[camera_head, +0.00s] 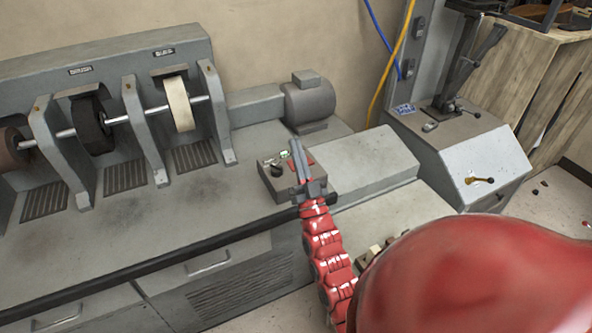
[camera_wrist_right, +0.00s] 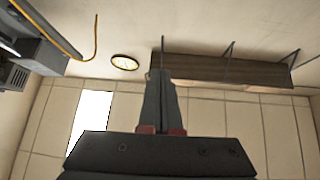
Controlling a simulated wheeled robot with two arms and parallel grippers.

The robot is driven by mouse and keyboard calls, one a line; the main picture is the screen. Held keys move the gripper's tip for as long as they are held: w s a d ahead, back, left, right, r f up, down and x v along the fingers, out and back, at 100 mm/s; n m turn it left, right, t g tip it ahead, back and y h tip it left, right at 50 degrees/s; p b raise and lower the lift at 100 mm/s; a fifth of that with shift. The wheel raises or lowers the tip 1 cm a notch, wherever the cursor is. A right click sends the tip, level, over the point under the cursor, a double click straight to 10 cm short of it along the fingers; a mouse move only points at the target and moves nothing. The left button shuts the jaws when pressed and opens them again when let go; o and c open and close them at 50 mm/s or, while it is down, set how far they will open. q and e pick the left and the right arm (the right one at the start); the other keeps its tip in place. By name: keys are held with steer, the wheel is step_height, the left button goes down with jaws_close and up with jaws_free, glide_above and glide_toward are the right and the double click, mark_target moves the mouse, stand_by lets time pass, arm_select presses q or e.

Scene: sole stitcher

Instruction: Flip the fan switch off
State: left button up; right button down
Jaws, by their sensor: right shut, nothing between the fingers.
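A small grey control box (camera_head: 267,182) sits on the grey machine bench, right of the grinding wheels. Its top carries a black knob (camera_head: 276,171), a small green part (camera_head: 284,154) and a red part; which of these is the fan switch I cannot tell. My right gripper (camera_head: 297,150) is shut and empty, its fingers over the box and hiding part of its top. Whether it touches the box I cannot tell. In the right wrist view the closed fingers (camera_wrist_right: 160,85) show with nothing between them. My left gripper is not in view.
A grey motor (camera_head: 309,100) stands behind the box. Grinding wheels, including a white one (camera_head: 179,104), are at the left. A grey cabinet with a lever (camera_head: 480,180) stands at the right. My own red arm covers the lower right.

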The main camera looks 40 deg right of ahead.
steer(key=w+d+f+n+g+y+b, duration=0.1)
steer(key=d+f+n+g+y+b, duration=0.1)
steer(key=d+f+g+y+b, duration=0.2)
steer(key=d+f+g+y, duration=0.1)
steer(key=d+f+g, duration=0.2)
steer(key=f, duration=0.5)
steer(key=shift+w+n+g+b, duration=0.35)
steer(key=shift+n+g+b, duration=0.05)
steer(key=shift+g, duration=0.1)
steer(key=x, duration=1)
steer(key=shift+w+p, duration=0.15)
steer(key=shift+p, duration=0.25)
step_height(320, 180, down, 3)
steer(key=shift+r, duration=0.1)
steer(key=shift+w+d+f, duration=0.1)
steer(key=shift+f, duration=0.5)
